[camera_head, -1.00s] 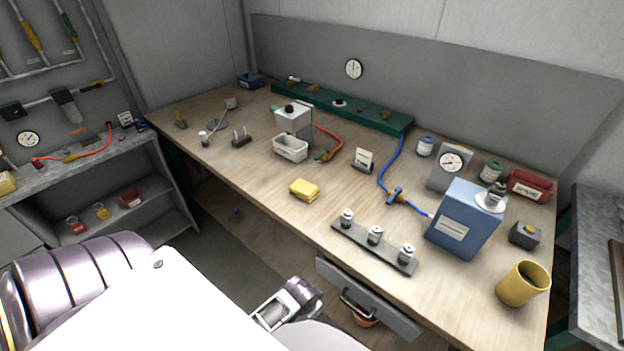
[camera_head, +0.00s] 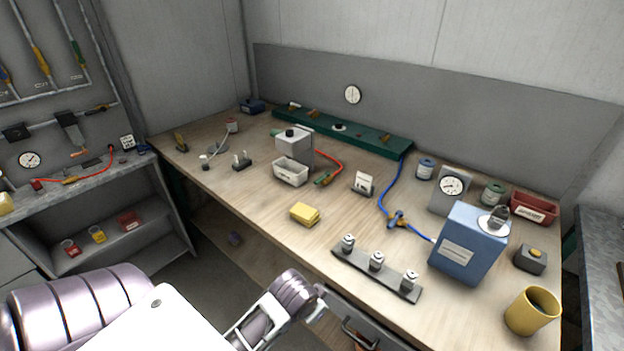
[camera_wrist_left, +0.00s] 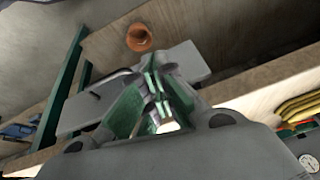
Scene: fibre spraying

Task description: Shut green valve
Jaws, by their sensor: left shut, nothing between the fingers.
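A green-handled valve (camera_head: 77,52) sits on the pipes of the left wall, at the upper left of the head view. A yellow handle (camera_head: 40,60) and a blue handle (camera_head: 5,74) are on the pipes left of it. In the left wrist view my left gripper (camera_wrist_left: 156,85) is shut and empty, with green inner finger faces. It is over the drawer by the bench's front edge, far from the green-handled valve. In the head view my arm shows at the bottom middle, but the fingers are not clear there. My right gripper is not in view.
The wooden bench (camera_head: 258,215) holds a blue box (camera_head: 465,250), a yellow sponge (camera_head: 305,213) and a yellow cup (camera_head: 532,311). A drawer (camera_head: 372,325) stands open at its front edge. An orange pot (camera_wrist_left: 139,38) shows beyond the drawer. A shelf unit (camera_head: 110,180) stands below the pipes.

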